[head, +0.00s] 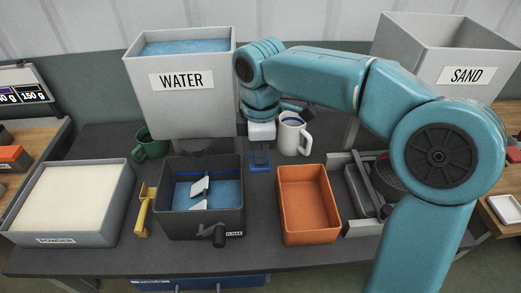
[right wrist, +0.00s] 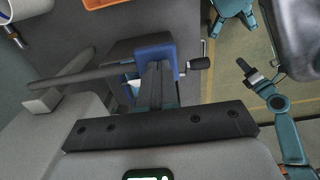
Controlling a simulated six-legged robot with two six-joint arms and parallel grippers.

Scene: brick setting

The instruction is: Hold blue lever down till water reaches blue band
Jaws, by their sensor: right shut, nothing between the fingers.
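The white mug (head: 293,137) with a blue band inside near its rim stands on the bench right of the water tank (head: 150,105). No water level can be made out in it. The blue lever (head: 261,166) is low in front of the tank; it also shows in the right wrist view (right wrist: 154,48). My right gripper (head: 261,153) is shut and empty, its fingertips over the lever. I cannot tell whether they touch or press it. In the right wrist view, my left gripper (right wrist: 249,72) is small and far off over the floor.
A green mug (head: 153,146) stands by the tank.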

